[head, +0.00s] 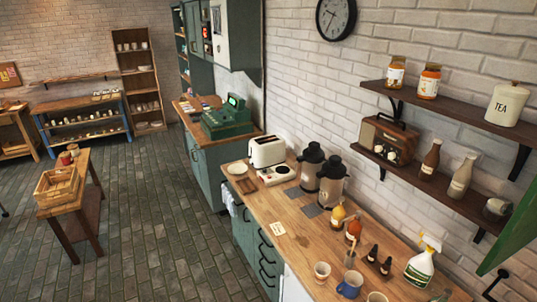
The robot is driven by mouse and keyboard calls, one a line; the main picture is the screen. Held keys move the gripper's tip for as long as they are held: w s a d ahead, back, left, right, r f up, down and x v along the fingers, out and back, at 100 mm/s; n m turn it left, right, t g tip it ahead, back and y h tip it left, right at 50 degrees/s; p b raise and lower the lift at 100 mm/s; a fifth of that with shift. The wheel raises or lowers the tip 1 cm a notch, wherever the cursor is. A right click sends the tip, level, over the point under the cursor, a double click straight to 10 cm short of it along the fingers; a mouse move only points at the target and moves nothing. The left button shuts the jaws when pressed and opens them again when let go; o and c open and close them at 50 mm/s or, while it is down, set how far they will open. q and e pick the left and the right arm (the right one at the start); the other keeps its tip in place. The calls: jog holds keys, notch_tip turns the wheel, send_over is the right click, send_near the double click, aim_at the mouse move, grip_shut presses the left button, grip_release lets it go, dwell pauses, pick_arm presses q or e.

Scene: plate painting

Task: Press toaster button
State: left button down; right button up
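A white toaster (267,151) stands upright on the wooden counter (285,208), against the brick wall at its far end. Dark slots show on its top. Its button is too small to make out at this distance. Neither of my grippers is in the head view.
A flat white device (276,175) sits just in front of the toaster, with a plate (237,168) to the left. Two dark-lidded dispensers (331,182) stand to the right. Cups, bottles and a spray bottle (420,267) crowd the near counter. A shelf (440,189) overhangs the right side.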

grip_shut()
dwell(1.3)
